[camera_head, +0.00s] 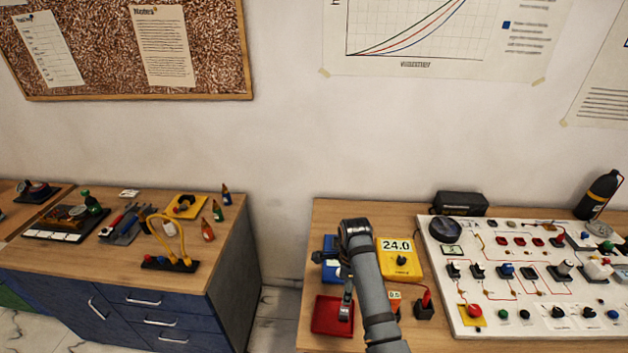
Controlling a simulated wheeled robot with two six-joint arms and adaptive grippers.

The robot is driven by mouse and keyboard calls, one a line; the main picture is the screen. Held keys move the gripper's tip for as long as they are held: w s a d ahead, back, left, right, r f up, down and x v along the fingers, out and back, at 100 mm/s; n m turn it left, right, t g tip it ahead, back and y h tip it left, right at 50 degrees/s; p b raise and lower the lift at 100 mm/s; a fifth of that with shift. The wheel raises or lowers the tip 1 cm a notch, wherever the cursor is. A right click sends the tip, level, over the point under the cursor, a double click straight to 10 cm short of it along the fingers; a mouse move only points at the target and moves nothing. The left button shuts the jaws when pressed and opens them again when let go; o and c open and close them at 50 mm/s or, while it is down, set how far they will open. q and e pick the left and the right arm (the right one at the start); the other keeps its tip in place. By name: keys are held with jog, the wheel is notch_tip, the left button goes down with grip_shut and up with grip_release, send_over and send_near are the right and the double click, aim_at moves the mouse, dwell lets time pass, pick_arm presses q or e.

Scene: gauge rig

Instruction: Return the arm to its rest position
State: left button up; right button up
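One grey arm of mine, which looks like the right one, comes in from the bottom edge over the right-hand bench. It bends at a dark joint near the blue box (329,270). The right gripper (346,308) seems to hang down from it, over or at the red box (326,322). The arm partly hides it, and its fingers are too small to tell open from shut. I cannot tell whether it touches the red box. My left gripper is not in view.
Beside the arm are a yellow meter (401,268) reading 24.0 and a small dark holder (424,308) with a red piece. A white circuit panel (520,325) fills the bench's right. The left bench (110,275) carries tools and small bottles. A floor gap separates the benches.

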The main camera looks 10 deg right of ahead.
jog(key=s+d+f+n+t, duration=0.1)
jog(key=s+d+f+n, duration=0.2)
jog(key=s+d+n, duration=0.45)
jog(key=s+r+n+t, duration=0.2)
jog(key=s+r+n, duration=0.3)
jog(key=s+n, duration=0.8)
jog(key=s+d+f+n+h+b, duration=0.2)
jog(key=f+b, duration=0.5)
jog(key=f, duration=2.5)
pick_arm(q)
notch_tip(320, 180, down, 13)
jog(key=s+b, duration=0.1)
jog(key=b, duration=0.5)
pick_arm(e)
jog(key=s+d+f+g, duration=0.1)
jog(key=s+f, duration=0.8)
jog(key=f, duration=0.2)
jog(key=s+d+f+y, duration=0.1)
jog(key=s+f, duration=0.8)
jog(key=f, duration=0.3)
jog(key=shift+s+d+f+m+g, duration=0.15)
jog(key=shift+s+f+m+g, duration=0.05)
jog(key=shift+s+m+g, duration=0.2)
